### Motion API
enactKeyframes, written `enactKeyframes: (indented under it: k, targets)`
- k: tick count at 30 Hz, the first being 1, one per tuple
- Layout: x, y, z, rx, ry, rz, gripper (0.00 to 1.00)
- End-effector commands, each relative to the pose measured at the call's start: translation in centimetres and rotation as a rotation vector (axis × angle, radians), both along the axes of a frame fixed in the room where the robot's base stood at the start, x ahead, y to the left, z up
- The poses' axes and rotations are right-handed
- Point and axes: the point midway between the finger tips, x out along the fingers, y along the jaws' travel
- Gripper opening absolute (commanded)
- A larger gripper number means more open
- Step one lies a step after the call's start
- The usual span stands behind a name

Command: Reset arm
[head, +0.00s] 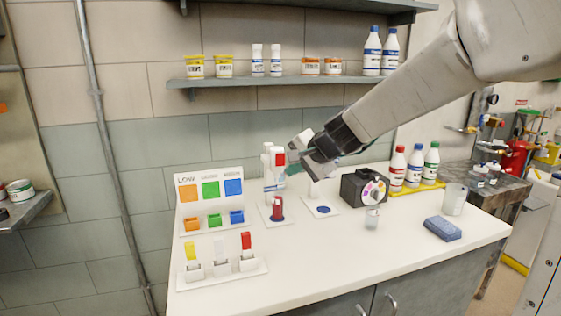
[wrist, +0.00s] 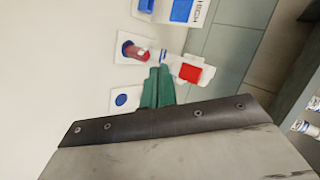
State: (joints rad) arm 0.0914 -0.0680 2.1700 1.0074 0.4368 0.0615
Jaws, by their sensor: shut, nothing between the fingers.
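My gripper (head: 291,169) is at the end of my arm, which reaches in from the upper right over the white counter (head: 330,255). Its green fingers also show in the wrist view (wrist: 158,75), together and empty. They are close to a white stand with a red patch (head: 279,159), which also shows in the wrist view (wrist: 190,73); I cannot tell whether they touch it. A red object (head: 277,208) stands on a white plate below. A second white plate with a blue disc (head: 323,209) is bare beside it.
A dark box with a coloured dial (head: 365,188) and a small glass jar (head: 372,218) stand to the right. Several bottles (head: 414,166) stand behind a blue sponge (head: 442,228). A colour-coded board (head: 210,200) is at left. A shelf (head: 275,80) runs above.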

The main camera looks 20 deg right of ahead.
Motion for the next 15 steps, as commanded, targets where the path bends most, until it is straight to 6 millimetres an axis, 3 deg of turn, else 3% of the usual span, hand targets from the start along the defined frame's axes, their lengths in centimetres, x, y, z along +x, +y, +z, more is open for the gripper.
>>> enactKeyframes:
  k: [10,13,15]
  targets:
    - [-0.4,0.5,-0.3,0.0,0.016,0.034,0.0]
    - [-2.6,1.4,-2.1,-0.032,0.083,0.136,0.0]
    - [-5.6,2.1,-3.0,-0.077,0.14,0.244,0.0]
